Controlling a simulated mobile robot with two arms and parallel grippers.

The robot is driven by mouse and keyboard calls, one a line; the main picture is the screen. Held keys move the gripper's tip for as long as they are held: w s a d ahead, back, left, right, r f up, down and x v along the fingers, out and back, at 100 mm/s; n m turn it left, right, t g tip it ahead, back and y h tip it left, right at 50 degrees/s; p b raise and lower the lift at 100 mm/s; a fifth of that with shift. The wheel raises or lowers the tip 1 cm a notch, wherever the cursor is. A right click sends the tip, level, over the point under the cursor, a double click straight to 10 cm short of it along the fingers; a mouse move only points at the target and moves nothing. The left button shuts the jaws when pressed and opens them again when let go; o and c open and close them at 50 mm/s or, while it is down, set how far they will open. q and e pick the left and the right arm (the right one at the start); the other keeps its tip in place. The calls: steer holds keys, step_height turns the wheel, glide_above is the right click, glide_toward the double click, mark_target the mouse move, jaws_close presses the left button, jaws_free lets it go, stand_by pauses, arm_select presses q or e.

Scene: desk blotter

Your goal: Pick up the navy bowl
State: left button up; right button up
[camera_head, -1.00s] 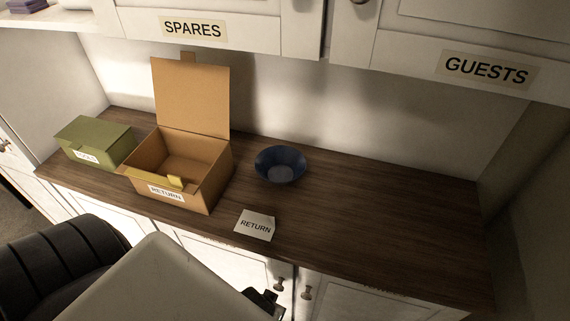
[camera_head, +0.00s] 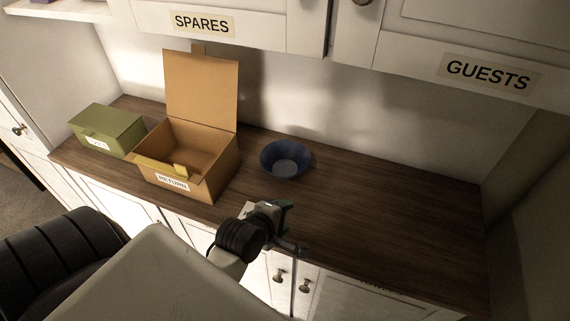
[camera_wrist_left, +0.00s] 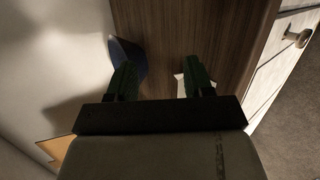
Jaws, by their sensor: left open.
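The navy bowl (camera_head: 285,160) stands upright on the dark wooden counter, right of the open cardboard box. It looks empty. My left gripper (camera_head: 288,227) is open and empty over the counter's front edge, nearer to me than the bowl and apart from it. In the left wrist view the gripper's green fingers (camera_wrist_left: 160,77) are spread over bare wood. The bowl's blue edge (camera_wrist_left: 134,54) shows there beside and partly behind the left-hand finger. My right gripper is not in view.
The open cardboard box (camera_head: 222,178) labelled RETURN stands left of the bowl, with a green box (camera_head: 112,128) further left. A white card (camera_wrist_left: 181,84) lies near the right-hand finger. The counter (camera_head: 400,215) is clear to the right. Cupboards hang above.

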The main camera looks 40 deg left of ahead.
arm_select(q)
steer(key=w+a+n, duration=0.1)
steer(key=n, duration=0.1)
steer(key=w+a+r+n+t+y, duration=0.1)
steer(key=n, duration=0.2)
steer(key=w+a+r+n+t, duration=0.1)
steer(key=n, duration=0.2)
steer(key=shift+r, duration=0.1)
steer(key=w+n, duration=0.1)
steer(key=w, duration=0.1)
steer(key=w+a+f+n, duration=0.1)
steer(key=w, duration=0.1)
steer(key=w+n+t+y+p, duration=0.1)
steer(key=w, duration=0.1)
steer(key=shift+w+a+f, duration=0.1)
steer(key=shift+a+f, duration=0.05)
steer(key=shift+a, duration=0.15)
steer(key=x, duration=0.2)
steer(key=p+x, duration=0.1)
steer(key=x, duration=0.1)
steer(key=shift+w+a+f, duration=0.15)
steer(key=shift+a+f, duration=0.1)
steer(key=shift+f, duration=0.1)
steer(key=shift+w+f, duration=0.1)
steer(key=shift+w, duration=0.1)
steer(key=shift+c, duration=0.5)
steer(key=shift+s, duration=0.1)
jaws_close()
